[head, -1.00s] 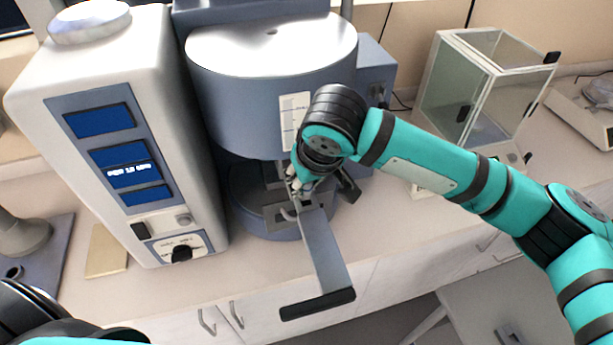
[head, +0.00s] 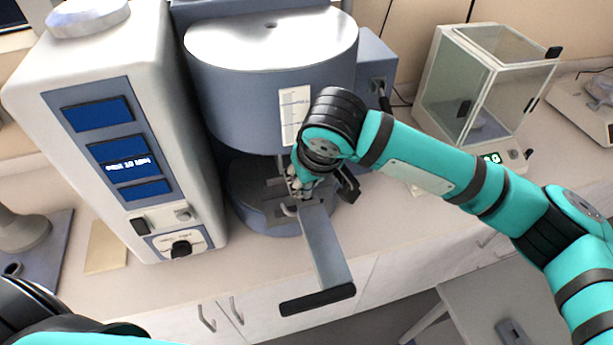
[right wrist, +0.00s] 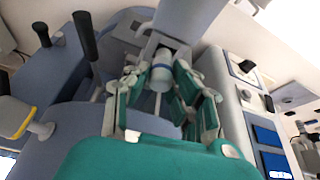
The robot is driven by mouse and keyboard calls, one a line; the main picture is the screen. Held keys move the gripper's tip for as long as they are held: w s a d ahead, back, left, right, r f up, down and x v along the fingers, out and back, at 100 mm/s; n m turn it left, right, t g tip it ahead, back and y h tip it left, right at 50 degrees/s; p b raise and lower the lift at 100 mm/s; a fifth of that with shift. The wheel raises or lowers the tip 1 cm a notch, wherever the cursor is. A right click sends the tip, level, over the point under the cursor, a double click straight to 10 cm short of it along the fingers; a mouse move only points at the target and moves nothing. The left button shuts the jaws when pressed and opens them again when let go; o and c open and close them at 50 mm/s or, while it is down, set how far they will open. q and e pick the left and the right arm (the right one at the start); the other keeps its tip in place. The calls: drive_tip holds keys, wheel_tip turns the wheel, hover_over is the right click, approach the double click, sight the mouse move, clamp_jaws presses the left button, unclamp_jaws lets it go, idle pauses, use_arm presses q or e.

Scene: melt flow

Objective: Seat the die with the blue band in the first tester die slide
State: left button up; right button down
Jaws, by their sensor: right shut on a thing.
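The die with the blue band (right wrist: 161,76) is a small pale cylinder with a blue ring. It shows in the right wrist view between my right gripper's fingers (right wrist: 160,88), which are shut on it. In the head view my right gripper (head: 299,188) points down under the tester's blue-grey drum (head: 270,95), at the inner end of a die slide (head: 326,245). The slide is a pulled-out grey plate with a black front handle; it also shows in the right wrist view (right wrist: 158,45). The gripper hides the die in the head view. I cannot tell whether the die touches the slide. My left gripper is out of view.
A white control tower (head: 120,110) with blue displays stands close on the left. A glass-sided balance (head: 470,100) stands at the right. The slide's black handle (head: 317,300) juts past the bench edge.

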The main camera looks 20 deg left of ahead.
drive_tip(key=shift+f+b, duration=0.3)
drive_tip(key=shift+f, duration=0.35)
drive_tip(key=c, duration=1.1)
unclamp_jaws()
drive_tip(key=v, duration=1.2)
drive_tip(key=o, duration=1.1)
drive_tip(key=shift+r, duration=0.15)
